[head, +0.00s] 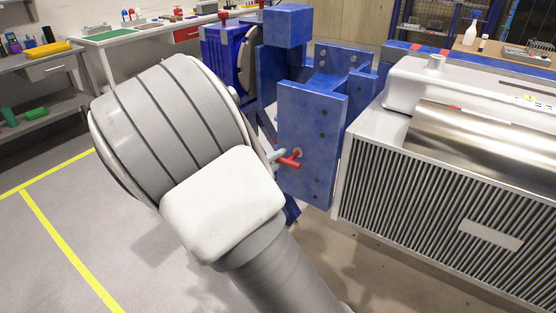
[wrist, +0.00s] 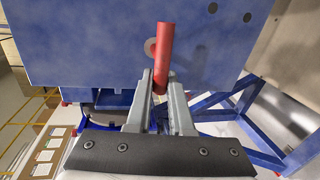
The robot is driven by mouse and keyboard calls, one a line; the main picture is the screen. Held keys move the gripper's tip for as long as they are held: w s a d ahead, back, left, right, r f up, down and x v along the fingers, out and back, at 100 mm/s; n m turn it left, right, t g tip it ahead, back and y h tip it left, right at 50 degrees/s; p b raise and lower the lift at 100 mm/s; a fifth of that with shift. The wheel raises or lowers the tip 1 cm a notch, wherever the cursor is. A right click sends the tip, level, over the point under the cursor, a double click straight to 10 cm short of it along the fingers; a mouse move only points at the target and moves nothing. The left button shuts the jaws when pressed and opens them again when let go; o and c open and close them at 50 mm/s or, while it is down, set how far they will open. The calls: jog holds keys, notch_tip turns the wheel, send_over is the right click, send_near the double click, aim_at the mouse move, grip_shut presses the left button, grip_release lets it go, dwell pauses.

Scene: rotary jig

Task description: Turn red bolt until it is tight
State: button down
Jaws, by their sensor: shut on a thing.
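The red bolt (head: 291,160) sticks out of the front face of a blue jig block (head: 311,115), low on the plate. In the wrist view the red bolt (wrist: 164,55) shows as an upright red bar with a round base against the blue face. My gripper (wrist: 160,85) has its two grey fingers on either side of the lower end of the red bar and is shut on it. In the head view the fingertips reach the bolt from the left, and my arm hides most of the gripper.
A white and grey machine with a ribbed front (head: 440,195) stands close on the right of the jig. A blue frame (wrist: 235,110) lies below the plate. A workbench (head: 140,32) and shelves stand at the back left. The floor at the left is clear, with yellow lines.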

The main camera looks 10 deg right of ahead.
jog(key=c, duration=0.8)
grip_release()
jog(key=p+v, duration=0.2)
jog(key=v, duration=1.5)
jog(key=shift+s, duration=0.15)
jog(key=shift+a+r, duration=0.1)
